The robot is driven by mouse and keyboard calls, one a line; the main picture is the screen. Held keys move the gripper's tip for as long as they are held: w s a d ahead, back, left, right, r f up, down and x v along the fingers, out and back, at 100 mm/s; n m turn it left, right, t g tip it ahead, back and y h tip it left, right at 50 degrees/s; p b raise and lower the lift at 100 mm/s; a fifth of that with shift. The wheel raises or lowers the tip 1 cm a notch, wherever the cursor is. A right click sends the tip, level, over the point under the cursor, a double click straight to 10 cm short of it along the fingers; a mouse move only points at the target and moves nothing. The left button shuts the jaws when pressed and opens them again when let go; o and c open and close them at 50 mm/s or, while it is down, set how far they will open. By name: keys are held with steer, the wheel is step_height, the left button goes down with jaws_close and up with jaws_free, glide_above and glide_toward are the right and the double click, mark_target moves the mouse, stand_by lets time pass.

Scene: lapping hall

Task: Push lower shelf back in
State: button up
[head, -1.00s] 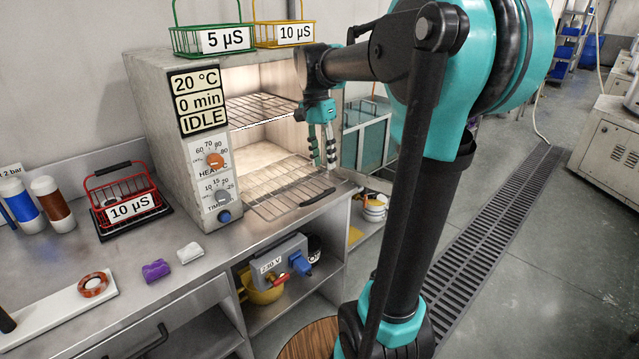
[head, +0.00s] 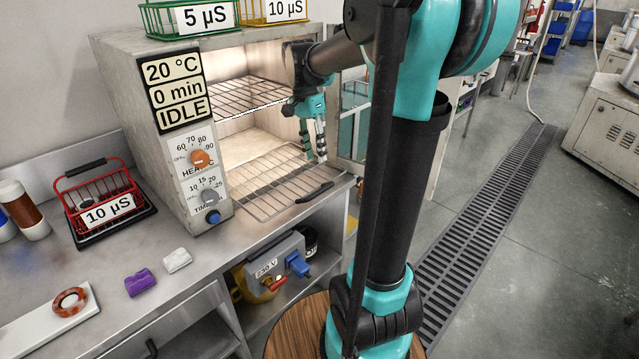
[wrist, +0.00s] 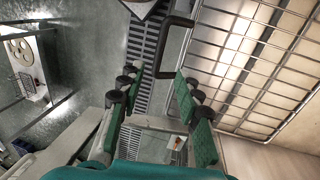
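The lower shelf (head: 265,190) is a wire rack sticking out of the front of the lit oven (head: 185,120), with a black handle (head: 314,194) along its front edge. In the wrist view the shelf's wire grid (wrist: 262,75) fills the right side, and its black handle (wrist: 183,42) shows beyond the fingertips. My gripper (head: 313,152) hangs over the shelf's right side, behind the handle in the head view. In the wrist view its two green-padded fingers (wrist: 160,85) stand apart with nothing between them. I cannot tell whether a finger touches the rack.
The upper shelf (head: 245,92) sits inside the oven. The glass oven door (head: 352,110) stands open at the right, close to my gripper. Baskets stand on the oven top; a red basket (head: 100,205) is on the bench at left. A round wooden top (head: 290,340) is below.

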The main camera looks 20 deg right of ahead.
mark_target(321, 189)
steer(key=f, duration=0.3)
steer(key=s+f, duration=0.1)
steer(key=f, duration=0.2)
steer(key=d+f, duration=0.1)
steer(key=f, duration=0.3)
steer(key=shift+s, duration=0.4)
steer(key=shift+c, duration=0.2)
jaws_close()
